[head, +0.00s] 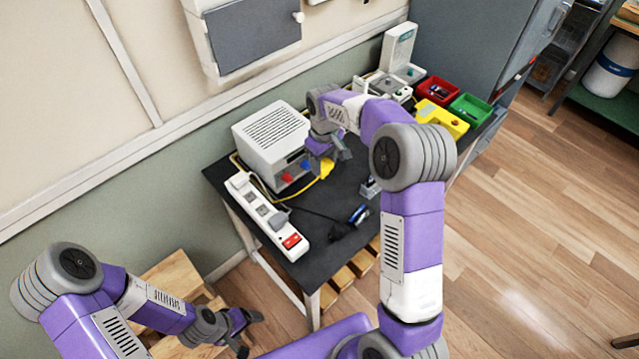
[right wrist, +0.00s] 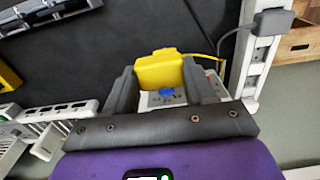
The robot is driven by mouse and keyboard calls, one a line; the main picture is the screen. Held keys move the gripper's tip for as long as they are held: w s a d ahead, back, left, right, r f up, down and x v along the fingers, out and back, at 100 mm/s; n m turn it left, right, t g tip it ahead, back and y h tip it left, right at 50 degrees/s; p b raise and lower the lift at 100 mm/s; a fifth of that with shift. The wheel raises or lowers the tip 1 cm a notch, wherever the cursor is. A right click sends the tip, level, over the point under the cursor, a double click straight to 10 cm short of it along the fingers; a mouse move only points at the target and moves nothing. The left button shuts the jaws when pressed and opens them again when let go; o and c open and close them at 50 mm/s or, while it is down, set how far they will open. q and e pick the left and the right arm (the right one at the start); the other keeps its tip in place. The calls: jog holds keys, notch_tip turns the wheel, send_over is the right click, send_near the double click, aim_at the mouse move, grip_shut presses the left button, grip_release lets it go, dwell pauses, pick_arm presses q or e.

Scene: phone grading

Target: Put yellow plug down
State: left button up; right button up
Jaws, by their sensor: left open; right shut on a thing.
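The yellow plug (right wrist: 160,72) is between the fingers of my right gripper (right wrist: 163,88), which is shut on it. In the head view the yellow plug (head: 326,168) shows beside my right gripper (head: 330,158), in front of the white box-shaped device (head: 272,140) on the dark table. A yellow cable runs from the plug toward the device. Whether the plug touches the table is hard to tell. My left gripper (head: 243,330) is open and empty, low at the left front, away from the table.
A white power strip (head: 266,215) with a red switch lies along the table's left edge, with a grey plug on it. Dark small items (head: 357,214) lie near the front edge. Red (head: 437,90), green (head: 470,108) and yellow (head: 441,120) trays stand at the far right. Dark table top (head: 345,190) is bare mid-table.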

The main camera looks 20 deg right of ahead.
aim_at(325, 165)
jog(key=f, duration=0.4)
jog(key=shift+s+b, duration=0.25)
jog(key=shift+b, duration=0.1)
jog(key=shift+w+f+b, duration=0.1)
jog(key=shift+f+b, duration=0.35)
jog(key=shift+f, duration=2)
jog(key=shift+f+b, duration=0.35)
jog(key=shift+f, duration=0.25)
jog(key=o, duration=1.2)
notch_tip(325, 165, up, 13)
jog(key=p, duration=0.3)
jog(key=shift+r, duration=0.15)
